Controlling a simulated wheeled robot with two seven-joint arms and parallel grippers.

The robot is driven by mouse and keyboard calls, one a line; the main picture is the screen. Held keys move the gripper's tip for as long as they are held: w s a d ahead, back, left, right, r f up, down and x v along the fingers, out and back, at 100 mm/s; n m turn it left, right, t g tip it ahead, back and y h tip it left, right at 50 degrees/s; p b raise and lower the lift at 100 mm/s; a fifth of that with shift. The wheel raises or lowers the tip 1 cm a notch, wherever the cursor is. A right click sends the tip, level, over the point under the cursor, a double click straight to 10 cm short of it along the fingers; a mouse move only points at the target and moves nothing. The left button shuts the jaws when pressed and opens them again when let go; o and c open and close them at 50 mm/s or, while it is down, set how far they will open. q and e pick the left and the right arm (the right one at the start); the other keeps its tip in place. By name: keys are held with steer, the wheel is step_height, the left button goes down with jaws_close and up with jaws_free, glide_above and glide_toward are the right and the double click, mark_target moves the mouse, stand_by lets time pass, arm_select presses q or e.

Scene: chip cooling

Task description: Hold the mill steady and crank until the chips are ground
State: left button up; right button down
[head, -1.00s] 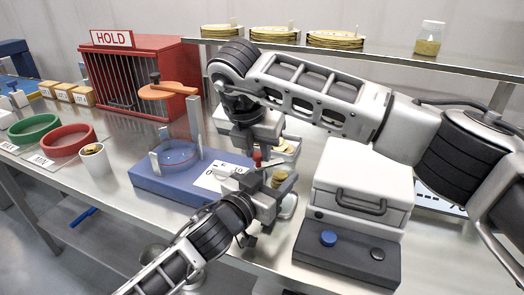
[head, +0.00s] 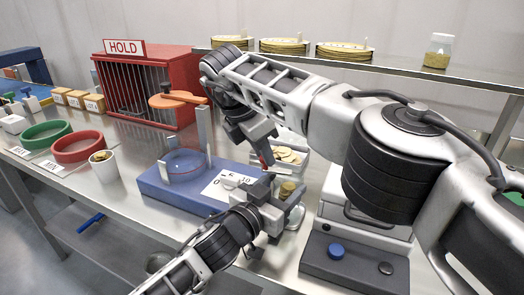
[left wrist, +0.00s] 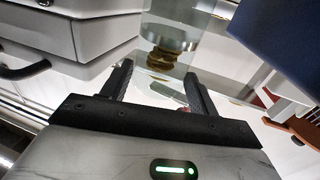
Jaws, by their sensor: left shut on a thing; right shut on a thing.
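The mill (head: 287,188) shows as a small brass-coloured piece beside my left gripper (head: 272,208), mostly hidden by it. In the left wrist view the mill (left wrist: 168,42) is a clear cylinder with brass-coloured rings at the far end of the fingers. My left gripper (left wrist: 160,88) is shut on the mill. My right gripper (head: 264,155) comes down from above, just behind the left one, and is shut on a red knob (head: 267,160), seemingly the crank's. The crank arm and any ground chips are hidden.
A blue base (head: 165,190) with a paper card stands left of the grippers. A white box on a dark base (head: 350,265) stands close at the right. A white cup (head: 103,166), red ring (head: 78,147), green ring (head: 46,134) and red HOLD cage (head: 150,80) are farther left.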

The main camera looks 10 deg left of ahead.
steer(key=shift+d, duration=0.1)
stand_by(0.3)
steer(key=c, duration=1.2)
jaws_free()
steer(key=shift+c, duration=0.2)
